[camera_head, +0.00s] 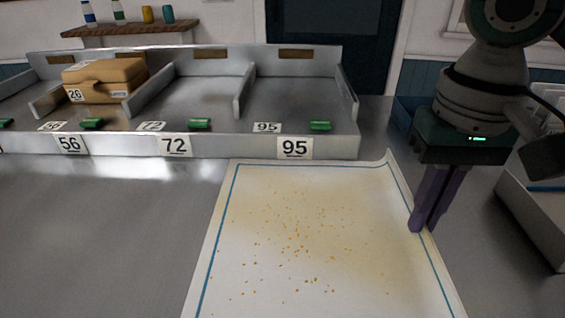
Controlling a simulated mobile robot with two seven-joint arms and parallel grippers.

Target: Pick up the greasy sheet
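The greasy sheet (290,215) is a white paper with a blue border line, yellowish stains and scattered orange-brown crumbs. It lies on the metal counter, and its near end runs out of the bottom of the view. Its far right corner curls up slightly. My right gripper (418,228) points down at the sheet's right edge, with its two purple fingers close together. I cannot tell whether the sheet's edge is between the fingertips. My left gripper is not in view.
A metal rack (230,143) with bays labelled 56, 72 and 95 stands behind the sheet. A brown box (105,80) marked 26 sits in a left bay. A pale tray or bin (540,215) is at the right. The counter (95,240) left of the sheet is clear.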

